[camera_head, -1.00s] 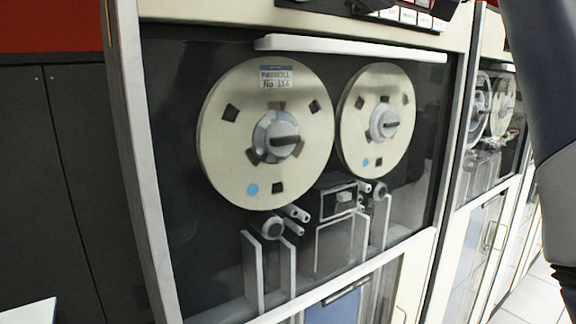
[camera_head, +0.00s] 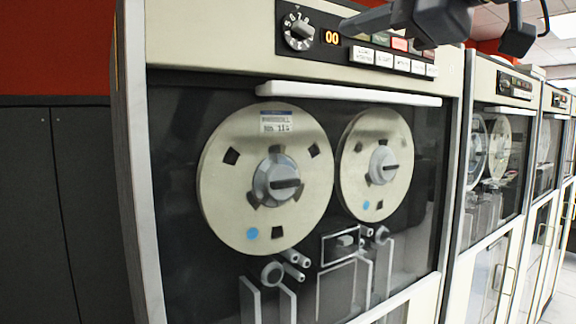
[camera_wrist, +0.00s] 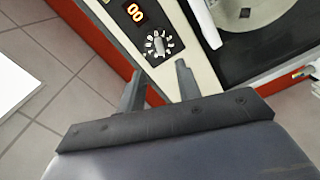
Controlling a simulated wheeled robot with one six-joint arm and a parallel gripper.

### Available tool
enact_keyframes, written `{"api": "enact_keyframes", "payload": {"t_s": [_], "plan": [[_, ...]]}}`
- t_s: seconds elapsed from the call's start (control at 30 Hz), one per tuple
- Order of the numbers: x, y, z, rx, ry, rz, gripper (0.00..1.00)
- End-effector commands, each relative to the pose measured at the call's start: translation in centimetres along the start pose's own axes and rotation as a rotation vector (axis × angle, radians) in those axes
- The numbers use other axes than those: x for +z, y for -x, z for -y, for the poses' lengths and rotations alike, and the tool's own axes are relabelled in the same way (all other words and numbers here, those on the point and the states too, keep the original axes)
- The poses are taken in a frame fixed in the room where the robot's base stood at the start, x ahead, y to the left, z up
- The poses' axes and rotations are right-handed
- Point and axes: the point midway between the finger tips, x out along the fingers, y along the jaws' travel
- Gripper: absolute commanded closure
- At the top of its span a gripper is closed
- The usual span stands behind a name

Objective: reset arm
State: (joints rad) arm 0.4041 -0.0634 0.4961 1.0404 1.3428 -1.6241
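My gripper shows in the wrist view (camera_wrist: 158,76) with its two dark fingers apart and nothing between them. The fingers are in front of a cream panel edge, close in the picture to a white numbered dial (camera_wrist: 159,44). In the head view, my dark gripper (camera_head: 388,30) is at the top, in front of the control panel and overlapping its upper edge. Whether it touches the panel cannot be told.
A tape cabinet with a payroll-labelled reel (camera_head: 222,190) and a second reel (camera_head: 352,185) fills the middle. Its panel has a dial (camera_head: 299,31), an orange display (camera_head: 331,37) and buttons (camera_head: 384,59). More cabinets (camera_head: 500,240) stand right. A white surface (camera_wrist: 15,85) is left in the wrist view.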

Motion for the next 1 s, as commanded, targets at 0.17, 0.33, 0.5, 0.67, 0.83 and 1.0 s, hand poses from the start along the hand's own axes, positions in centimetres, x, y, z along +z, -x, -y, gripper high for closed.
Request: {"api": "enact_keyframes", "payload": {"t_s": [0.17,0.33,0.5,0.67,0.83,1.0], "plan": [[0.1,1.1,0.0,0.002,0.0,0.005,0.67],[0.0,1.9,0.0,0.002,0.003,0.004,0.67],[-0.1,1.4,0.0,-0.002,0.0,-0.005,0.67],[-0.1,0.5,0.0,-0.002,-0.001,-0.006,0.67],[-0.2,-0.5,0.0,-0.002,0.001,-0.005,0.67],[-0.2,-1.7,0.0,-0.002,0.001,-0.005,0.67]]}}
